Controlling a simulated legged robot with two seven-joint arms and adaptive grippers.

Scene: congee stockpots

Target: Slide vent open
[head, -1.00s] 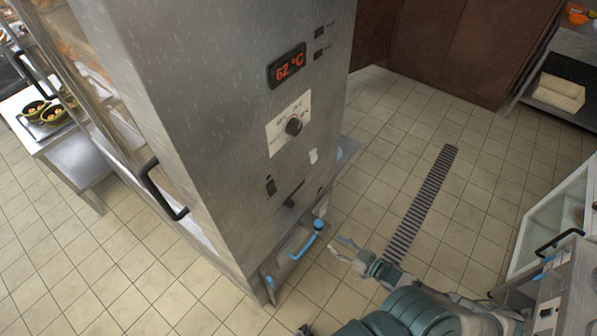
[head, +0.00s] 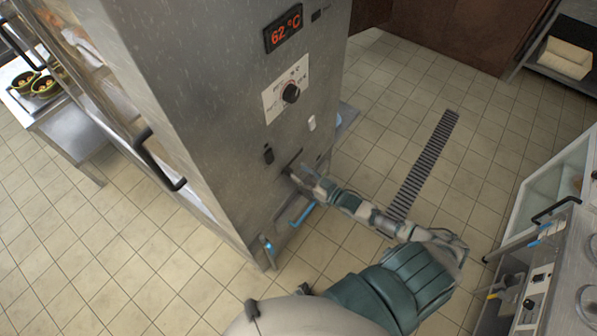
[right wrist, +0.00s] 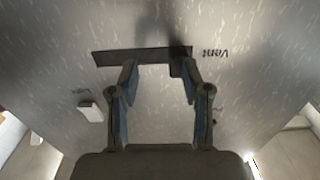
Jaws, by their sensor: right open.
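The vent slider is a dark slot (right wrist: 130,56) with a small dark knob (right wrist: 178,66) near its right end in the right wrist view, beside an upside-down "Vent" label (right wrist: 216,53). In the head view the slot (head: 294,159) shows on the steel cabinet front, its lower end hidden by my gripper. My right gripper (head: 297,176) is at the slot. In the right wrist view its open fingers (right wrist: 157,78) face the panel, with the knob close to the right fingertip; I cannot tell whether they touch. My left gripper is not in view.
The steel cabinet (head: 210,120) carries a 62 °C display (head: 283,28), a dial (head: 291,93) and switches. A blue-handled fitting (head: 303,214) sits low on it, just below my gripper. A counter (head: 545,280) stands at right. Tiled floor (head: 390,130) with a drain grate (head: 425,165) is clear.

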